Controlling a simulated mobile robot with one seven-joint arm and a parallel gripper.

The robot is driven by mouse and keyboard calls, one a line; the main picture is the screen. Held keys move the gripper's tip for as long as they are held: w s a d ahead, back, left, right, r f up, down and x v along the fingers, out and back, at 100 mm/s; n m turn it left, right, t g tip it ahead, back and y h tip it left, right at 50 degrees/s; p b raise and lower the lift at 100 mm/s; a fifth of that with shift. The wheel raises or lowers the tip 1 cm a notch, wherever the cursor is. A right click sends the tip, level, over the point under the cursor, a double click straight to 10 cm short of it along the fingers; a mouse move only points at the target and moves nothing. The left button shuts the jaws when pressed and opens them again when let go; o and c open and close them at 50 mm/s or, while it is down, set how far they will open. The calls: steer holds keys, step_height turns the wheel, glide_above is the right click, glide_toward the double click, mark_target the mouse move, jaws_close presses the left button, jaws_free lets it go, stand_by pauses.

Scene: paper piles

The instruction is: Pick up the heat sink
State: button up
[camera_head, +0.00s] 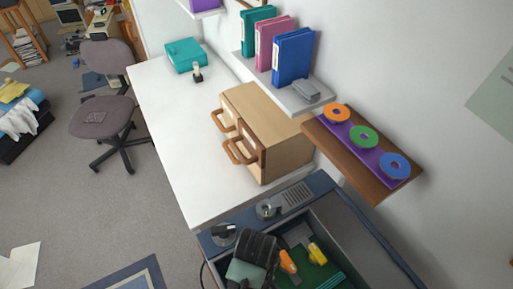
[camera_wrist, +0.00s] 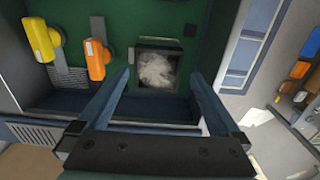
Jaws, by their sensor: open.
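Two pieces lie on the green floor of a blue-edged box (camera_wrist: 60,104), and I cannot tell for sure which is the heat sink. One is a grey ribbed, fin-like piece (camera_wrist: 70,79) beside the yellow item in the wrist view. The other is a dark square piece with a mottled grey-white top (camera_wrist: 159,66). My gripper (camera_wrist: 160,80) is open, its fingers on either side of the dark square piece, with nothing visibly held. In the head view my gripper (camera_head: 252,258) is over the box and hides part of its inside.
A yellow item (camera_wrist: 42,37) and an orange item (camera_wrist: 95,58) lie close by, left of my fingers in the wrist view. The box walls surround them. A white desk (camera_head: 165,125) with a wooden drawer unit (camera_head: 285,150) stands behind the box. A shelf (camera_head: 345,165) holds tape rolls.

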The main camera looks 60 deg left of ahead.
steer(key=shift+w+a+f+p, duration=0.1)
steer(key=shift+f+p, duration=0.15)
steer(key=shift+f, duration=1)
steer(key=shift+w+a+f+p, duration=0.1)
steer(key=shift+f+p, duration=0.15)
steer(key=shift+f, duration=1)
steer(key=shift+c, duration=0.2)
steer(key=c, duration=1.2)
steer(key=shift+c, duration=0.8)
steer(key=shift+r, duration=0.15)
